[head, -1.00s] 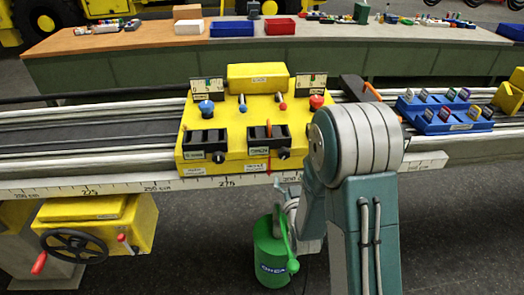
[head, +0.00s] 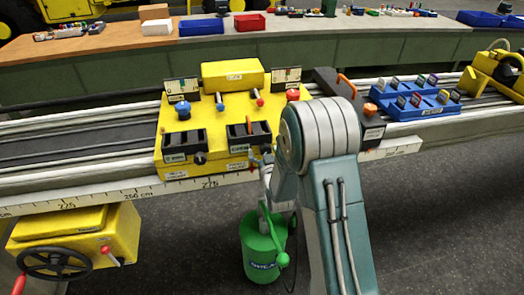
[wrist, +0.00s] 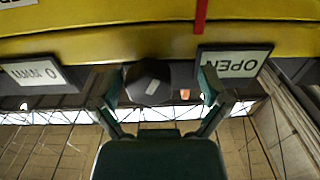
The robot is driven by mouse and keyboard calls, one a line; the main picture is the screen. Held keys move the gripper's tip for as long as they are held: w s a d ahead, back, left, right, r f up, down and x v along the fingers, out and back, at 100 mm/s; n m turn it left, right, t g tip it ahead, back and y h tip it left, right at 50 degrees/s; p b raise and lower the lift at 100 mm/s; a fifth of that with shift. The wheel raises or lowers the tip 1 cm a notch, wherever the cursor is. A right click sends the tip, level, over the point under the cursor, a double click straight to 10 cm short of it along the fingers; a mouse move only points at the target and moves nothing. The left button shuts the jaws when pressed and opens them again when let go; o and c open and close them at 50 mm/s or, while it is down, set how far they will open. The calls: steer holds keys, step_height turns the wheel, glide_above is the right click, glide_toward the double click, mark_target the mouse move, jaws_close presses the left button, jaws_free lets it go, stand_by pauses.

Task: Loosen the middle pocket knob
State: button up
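The yellow fixture (head: 212,122) carries two black pockets, a left one (head: 183,143) and a right one (head: 248,132). A dark knob (head: 200,158) sits at the front of the left pocket. The right pocket's knob is largely obscured by my gripper (head: 262,160) in the head view. In the wrist view a dark faceted knob (wrist: 148,82) lies between the fingers of my gripper (wrist: 160,85), nearer the left finger. A clear gap shows on its right side, so the gripper is open. I cannot tell how tight the knob is.
Upside-down plates reading "OPEN" (wrist: 235,62) and "0 MM" (wrist: 40,74) flank the knob. A green can (head: 260,248) stands on the floor below my gripper. A handwheel (head: 52,262) is at lower left. A blue tray (head: 415,103) lies on the rails to the right.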

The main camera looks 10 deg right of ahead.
steer(key=shift+w+d, duration=0.1)
steer(key=shift+d, duration=0.8)
steer(key=c, duration=0.5)
steer(key=shift+a, duration=0.3)
steer(key=c, duration=0.5)
steer(key=shift+a, duration=0.35)
steer(key=shift+c, duration=0.8)
steer(key=shift+d+n, duration=0.25)
steer(key=shift+n, duration=0.85)
steer(key=shift+a, duration=0.1)
steer(key=o, duration=1.2)
steer(key=shift+c, duration=0.2)
